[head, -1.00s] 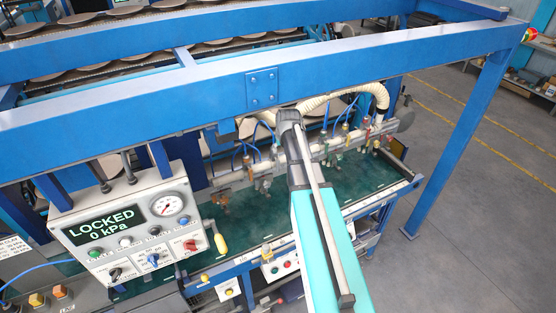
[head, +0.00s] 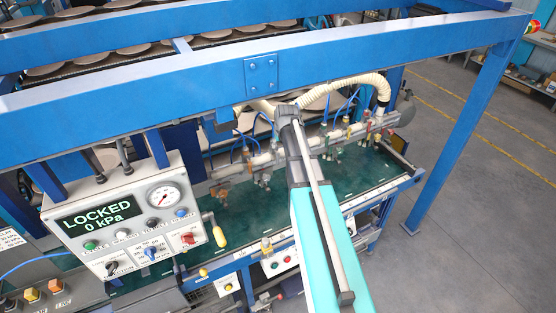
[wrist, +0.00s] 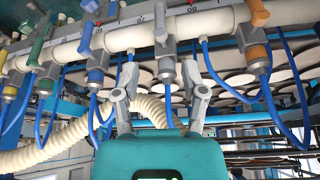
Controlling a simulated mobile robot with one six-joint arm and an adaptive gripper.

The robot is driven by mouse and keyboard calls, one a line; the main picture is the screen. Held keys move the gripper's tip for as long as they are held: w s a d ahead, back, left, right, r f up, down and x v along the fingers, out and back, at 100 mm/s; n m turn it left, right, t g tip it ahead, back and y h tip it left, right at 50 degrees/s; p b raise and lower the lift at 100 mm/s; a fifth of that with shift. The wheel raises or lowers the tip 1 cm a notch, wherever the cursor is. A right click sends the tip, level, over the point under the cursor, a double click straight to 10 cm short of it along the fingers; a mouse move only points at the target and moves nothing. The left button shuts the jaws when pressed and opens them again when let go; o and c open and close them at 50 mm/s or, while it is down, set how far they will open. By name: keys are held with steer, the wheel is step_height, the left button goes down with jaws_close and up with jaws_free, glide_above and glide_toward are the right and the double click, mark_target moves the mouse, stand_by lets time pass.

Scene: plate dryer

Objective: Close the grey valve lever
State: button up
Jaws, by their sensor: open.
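In the wrist view a white pipe manifold (wrist: 125,38) crosses the top and carries several coloured valve levers. The grey valve lever (wrist: 160,22) stands across the pipe near the middle, pointing up in the picture, with a grey valve body (wrist: 166,66) below it. My gripper (wrist: 159,72) is open, one finger on each side of that valve body in the picture. No contact is visible and the depth gap is unclear. The lever lies beyond the fingertips. In the head view my arm covers the gripper and that part of the manifold (head: 235,167).
Blue hoses (wrist: 210,70) and a cream corrugated hose (wrist: 150,108) hang close to the fingers. A control panel (head: 125,222) reads LOCKED, 0 kPa. A blue beam (head: 180,95) passes above.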

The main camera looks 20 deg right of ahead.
mark_target(278, 154)
steer(key=shift+b+x, duration=4.7)
steer(key=shift+x, duration=0.65)
steer(key=shift+c, duration=0.2)
steer(key=shift+d, duration=0.1)
jaws_close()
